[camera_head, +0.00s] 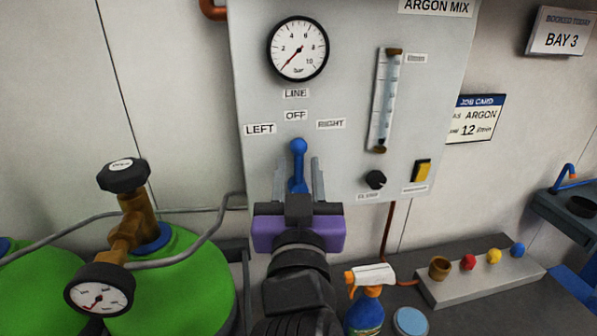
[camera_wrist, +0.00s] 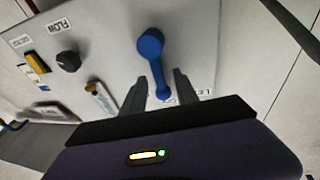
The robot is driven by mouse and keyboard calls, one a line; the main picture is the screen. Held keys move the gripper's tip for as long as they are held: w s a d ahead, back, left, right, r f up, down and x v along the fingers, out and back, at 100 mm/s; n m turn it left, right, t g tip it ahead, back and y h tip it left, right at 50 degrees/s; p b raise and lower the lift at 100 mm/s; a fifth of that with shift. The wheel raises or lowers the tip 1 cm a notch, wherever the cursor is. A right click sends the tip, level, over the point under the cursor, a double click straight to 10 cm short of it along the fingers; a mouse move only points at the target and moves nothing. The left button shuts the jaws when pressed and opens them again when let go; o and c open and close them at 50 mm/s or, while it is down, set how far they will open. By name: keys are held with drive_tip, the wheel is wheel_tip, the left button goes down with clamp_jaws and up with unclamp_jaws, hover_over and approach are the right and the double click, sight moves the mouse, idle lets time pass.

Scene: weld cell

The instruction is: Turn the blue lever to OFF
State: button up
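The blue lever (camera_head: 298,164) is on the grey panel (camera_head: 350,165), under the labels LEFT (camera_head: 260,129), OFF (camera_head: 296,115) and RIGHT (camera_head: 331,124). Its knob end points up, toward OFF. My gripper (camera_head: 299,180) is in front of the panel with its fingers on either side of the lever. In the wrist view, the lever (camera_wrist: 154,62) lies between the two fingertips of my gripper (camera_wrist: 160,82), with gaps showing on both sides. The gripper is open; contact is not visible. The lever's lower part is partly hidden by my gripper in the head view.
A pressure gauge (camera_head: 298,48), flow tube (camera_head: 385,100), black knob (camera_head: 375,180) and yellow switch (camera_head: 422,171) share the panel. Green cylinders (camera_head: 185,285) stand at lower left. A spray bottle (camera_head: 366,305) and round tin (camera_head: 409,321) stand at lower right.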

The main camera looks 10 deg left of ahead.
drive_tip(key=shift+s, duration=0.1)
drive_tip(key=b+v, duration=0.2)
drive_tip(key=v, duration=0.5)
drive_tip(key=shift+s, duration=0.35)
